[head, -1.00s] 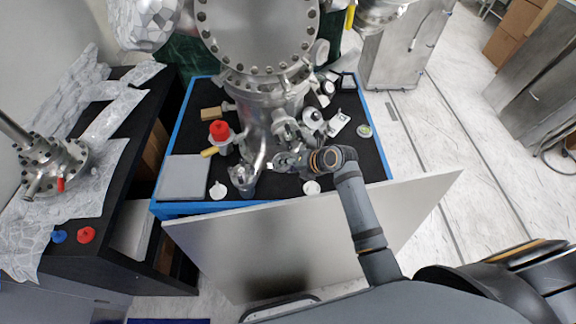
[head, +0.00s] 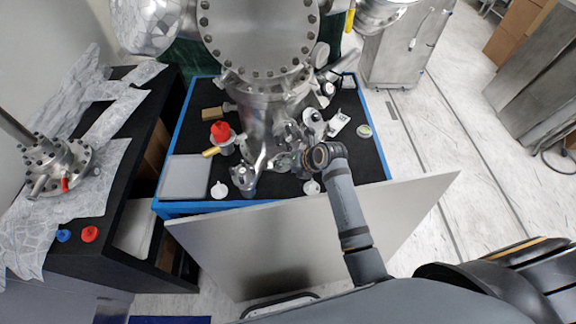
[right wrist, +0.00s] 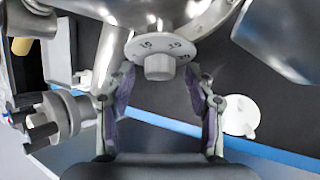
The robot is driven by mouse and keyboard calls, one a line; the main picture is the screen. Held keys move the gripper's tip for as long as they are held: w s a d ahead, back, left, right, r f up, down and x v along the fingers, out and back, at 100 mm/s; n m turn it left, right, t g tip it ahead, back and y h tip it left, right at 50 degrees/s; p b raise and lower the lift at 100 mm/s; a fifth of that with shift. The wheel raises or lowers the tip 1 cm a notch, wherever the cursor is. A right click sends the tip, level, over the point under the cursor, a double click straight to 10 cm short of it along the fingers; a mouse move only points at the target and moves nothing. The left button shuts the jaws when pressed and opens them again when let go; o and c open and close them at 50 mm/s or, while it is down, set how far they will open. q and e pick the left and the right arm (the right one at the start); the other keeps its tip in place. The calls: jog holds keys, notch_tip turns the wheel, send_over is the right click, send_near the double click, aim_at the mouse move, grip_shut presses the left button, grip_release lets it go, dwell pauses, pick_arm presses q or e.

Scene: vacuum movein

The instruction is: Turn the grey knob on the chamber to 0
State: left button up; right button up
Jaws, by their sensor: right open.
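The grey knob (right wrist: 158,65) shows in the right wrist view at upper middle. The steel chamber (head: 262,110) stands in the middle of the head view. My right gripper (right wrist: 162,90) is open. Its two fingers stand left and right of the knob, with gaps on both sides and nothing held. In the head view my right gripper (head: 285,155) is against the chamber's lower front, and the knob cannot be made out there. My left gripper is not in view.
A steel fitting (right wrist: 52,120) stands close left of my fingers, and a white round part (right wrist: 240,115) lies to the right. A red-topped valve (head: 221,132), a grey tray (head: 184,178) and small parts crowd the blue-edged table (head: 158,188). A pale panel (head: 310,235) stands in front.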

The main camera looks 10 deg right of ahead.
jog(key=v, duration=1.2)
